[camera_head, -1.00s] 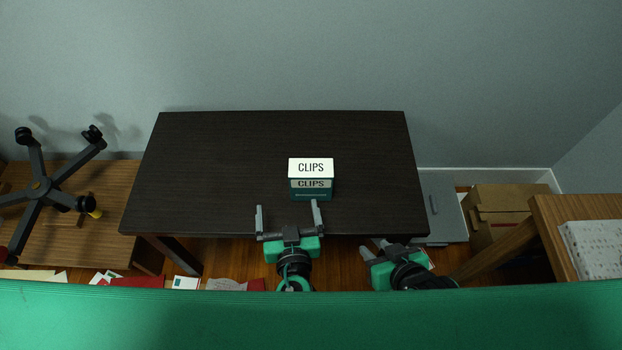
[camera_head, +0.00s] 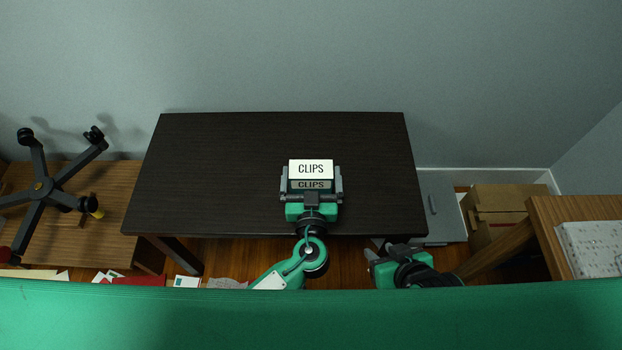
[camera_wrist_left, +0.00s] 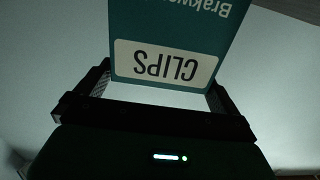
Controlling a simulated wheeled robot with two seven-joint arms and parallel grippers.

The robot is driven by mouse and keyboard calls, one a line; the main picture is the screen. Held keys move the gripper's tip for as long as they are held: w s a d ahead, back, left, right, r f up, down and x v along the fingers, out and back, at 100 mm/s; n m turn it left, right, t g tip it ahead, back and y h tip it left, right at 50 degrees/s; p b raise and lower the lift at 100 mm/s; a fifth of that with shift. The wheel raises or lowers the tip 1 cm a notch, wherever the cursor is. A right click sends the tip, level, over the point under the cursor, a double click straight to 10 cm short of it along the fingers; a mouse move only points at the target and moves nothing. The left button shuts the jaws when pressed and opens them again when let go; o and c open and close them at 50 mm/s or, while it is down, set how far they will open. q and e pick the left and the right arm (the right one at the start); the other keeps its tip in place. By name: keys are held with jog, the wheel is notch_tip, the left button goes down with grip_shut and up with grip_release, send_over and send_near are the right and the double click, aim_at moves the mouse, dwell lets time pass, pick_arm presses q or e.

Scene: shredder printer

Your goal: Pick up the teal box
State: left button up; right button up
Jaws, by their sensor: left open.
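The teal box (camera_head: 311,170) stands on the dark table, with a white top marked CLIPS. It also shows in the left wrist view (camera_wrist_left: 180,30), its teal face with a white CLIPS label between my fingers. My left gripper (camera_head: 311,178) is open, with one finger on each side of the box. In the wrist view a gap shows between the box and the fingers. The lower front of the box is hidden by the gripper in the head view. My right gripper (camera_head: 374,251) is below the table's front edge, apart from the box; its fingers are partly hidden.
The dark table (camera_head: 220,160) is otherwise bare. At the right are a cardboard box (camera_head: 493,210) and a wooden desk (camera_head: 545,225) with a white object (camera_head: 592,245). An overturned chair base (camera_head: 42,188) is at the left. Papers lie on the floor.

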aim_at(311, 162)
pick_arm(q)
jog(key=w, duration=0.4)
jog(key=shift+w, duration=0.1)
jog(key=shift+c, duration=0.4)
jog(key=c, duration=0.9)
jog(key=shift+r, duration=0.15)
